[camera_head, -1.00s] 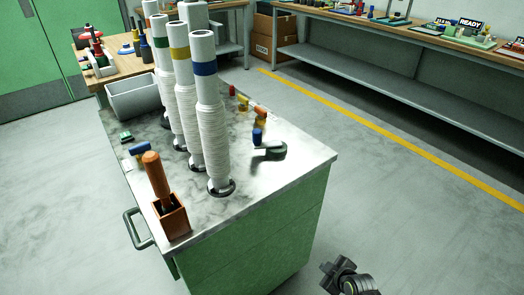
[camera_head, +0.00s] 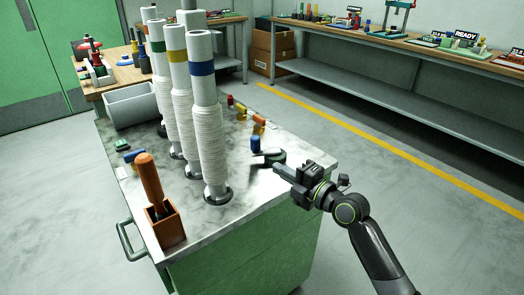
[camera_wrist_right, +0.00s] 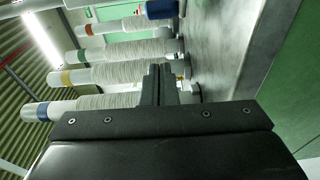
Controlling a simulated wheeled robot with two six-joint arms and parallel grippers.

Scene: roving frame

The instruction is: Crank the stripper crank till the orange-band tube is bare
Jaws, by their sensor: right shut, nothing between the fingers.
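Tall white tubes wrapped in ribbed white material stand in a row on the cart top. The near ones have blue, yellow and green bands. The orange-band tube (camera_wrist_right: 88,29) shows in the right wrist view; in the head view its band is mostly hidden behind the others. My left gripper is out of view.
A wooden-handled tool in a brown box (camera_head: 162,222) stands at the cart's front corner. A grey bin (camera_head: 130,106) is at its far left. A blue piece (camera_head: 255,144) and small coloured pieces stand beyond the round piece. Floor right of the cart is open.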

